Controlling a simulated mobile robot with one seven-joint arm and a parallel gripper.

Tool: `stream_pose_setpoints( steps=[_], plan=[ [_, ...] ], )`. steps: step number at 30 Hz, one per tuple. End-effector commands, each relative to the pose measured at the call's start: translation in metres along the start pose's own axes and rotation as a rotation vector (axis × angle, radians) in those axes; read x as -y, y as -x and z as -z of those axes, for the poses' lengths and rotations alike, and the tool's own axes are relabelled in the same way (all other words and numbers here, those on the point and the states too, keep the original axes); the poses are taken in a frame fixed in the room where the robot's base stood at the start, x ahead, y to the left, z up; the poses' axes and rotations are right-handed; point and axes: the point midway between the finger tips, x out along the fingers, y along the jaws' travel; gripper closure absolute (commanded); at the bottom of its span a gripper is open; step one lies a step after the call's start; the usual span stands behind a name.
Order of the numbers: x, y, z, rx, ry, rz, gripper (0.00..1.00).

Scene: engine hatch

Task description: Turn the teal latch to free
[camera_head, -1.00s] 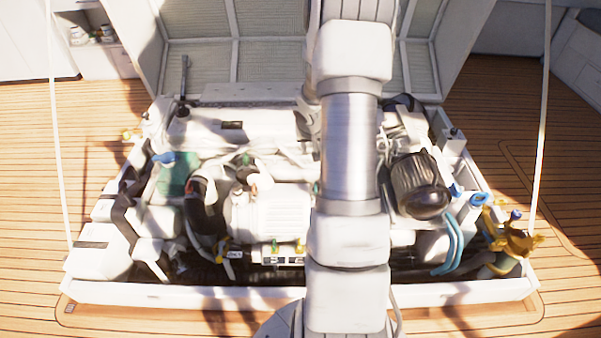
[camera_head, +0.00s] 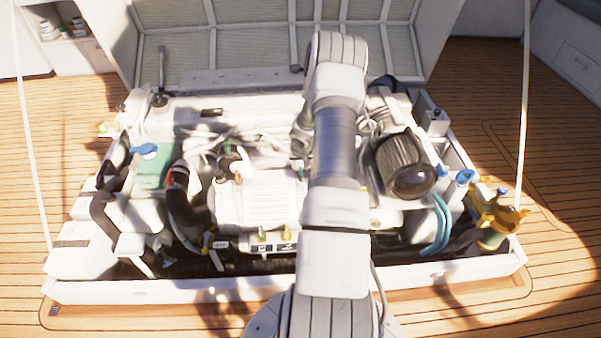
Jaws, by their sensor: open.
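I cannot pick out a teal latch for certain. A small teal-green part (camera_head: 300,173) shows beside my arm, at the right of the white engine block, but it is too small to tell its form. A larger teal-green tank (camera_head: 153,172) with a blue cap sits at the left of the engine bay. My arm rises from the bottom of the head view and bends over the middle of the bay. My gripper is not visible; my own arm hides part of the bay.
The white engine block (camera_head: 258,205) fills the middle. A dark filter (camera_head: 405,165), blue hoses (camera_head: 440,222) and yellow valve handles (camera_head: 498,212) are at the right. The raised hatch lid (camera_head: 235,45) stands behind. White struts rise at both sides. Wooden deck (camera_head: 560,265) surrounds the bay.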

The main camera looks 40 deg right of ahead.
Motion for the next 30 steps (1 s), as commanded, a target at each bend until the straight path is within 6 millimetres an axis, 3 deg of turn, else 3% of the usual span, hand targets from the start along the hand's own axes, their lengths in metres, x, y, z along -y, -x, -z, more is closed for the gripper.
stream_pose_setpoints(
  steps=[3,9,22,30],
  plan=[
    [0.0,-0.024,-0.001,0.001,-0.001,0.001,0.55],
    [0.0,-0.047,0.0,0.0,0.0,0.0,0.55],
    [0.0,-0.054,0.0,0.0,0.0,0.0,0.55],
    [0.0,-0.054,0.0,0.0,0.0,0.0,1.0]
  ],
)
